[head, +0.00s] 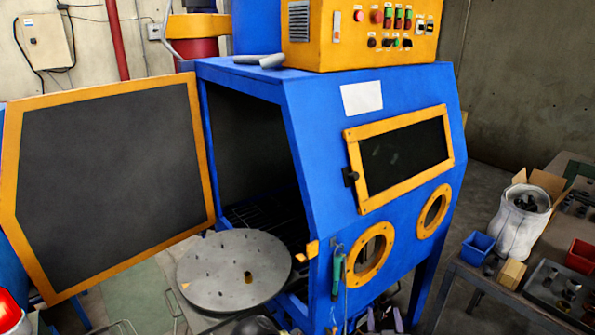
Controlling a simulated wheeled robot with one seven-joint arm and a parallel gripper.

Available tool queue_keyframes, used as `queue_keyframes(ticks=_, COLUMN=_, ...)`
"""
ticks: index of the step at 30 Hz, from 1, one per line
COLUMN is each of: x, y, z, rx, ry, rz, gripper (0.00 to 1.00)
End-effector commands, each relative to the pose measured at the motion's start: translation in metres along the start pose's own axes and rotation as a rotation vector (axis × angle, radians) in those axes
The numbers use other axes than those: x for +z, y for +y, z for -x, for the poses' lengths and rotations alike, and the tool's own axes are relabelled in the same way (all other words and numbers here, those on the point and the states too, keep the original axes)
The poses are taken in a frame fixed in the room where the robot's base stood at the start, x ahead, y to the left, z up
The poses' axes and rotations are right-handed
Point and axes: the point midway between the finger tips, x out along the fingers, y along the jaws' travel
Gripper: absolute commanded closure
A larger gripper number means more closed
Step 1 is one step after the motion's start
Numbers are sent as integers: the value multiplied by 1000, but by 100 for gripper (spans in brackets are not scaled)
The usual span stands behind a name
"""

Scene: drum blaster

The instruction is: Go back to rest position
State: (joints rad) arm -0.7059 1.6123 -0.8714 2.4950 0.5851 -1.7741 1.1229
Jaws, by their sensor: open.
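The blue blaster cabinet (315,150) stands in the middle of the head view. Its orange-framed side door (110,180) is swung wide open to the left. A round grey turntable (233,272) with several small pegs sits outside the door opening. A short brownish piece (248,277) stands near the middle of the turntable. My gripper is not recognisable in this view. A dark rounded shape cut off at the bottom edge, just below the turntable, is too little shown to identify.
An orange control box (360,35) sits on top of the cabinet. At the right, a workbench (475,285) holds a blue bin (477,248), a red bin (580,256) and a tray of dark parts (560,290). A white sack (521,222) stands beside it. A red lamp (8,308) shows at lower left.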

Motion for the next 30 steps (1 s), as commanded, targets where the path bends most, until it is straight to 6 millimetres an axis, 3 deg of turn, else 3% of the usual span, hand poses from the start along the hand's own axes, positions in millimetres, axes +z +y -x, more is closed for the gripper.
queue_keyframes(ticks=3, x=9, y=27, z=-1, rx=178, ry=-88, rz=-64, gripper=50)
queue_keyframes(ticks=6, x=20, y=43, z=3, rx=297, ry=-182, rz=-110, gripper=50)
queue_keyframes(ticks=12, x=41, y=54, z=16, rx=460, ry=-399, rz=-202, gripper=50)
queue_keyframes(ticks=21, x=48, y=30, z=41, rx=509, ry=-749, rz=-315, gripper=50)
queue_keyframes(ticks=30, x=14, y=-12, z=67, rx=356, ry=-1050, rz=-347, gripper=50)
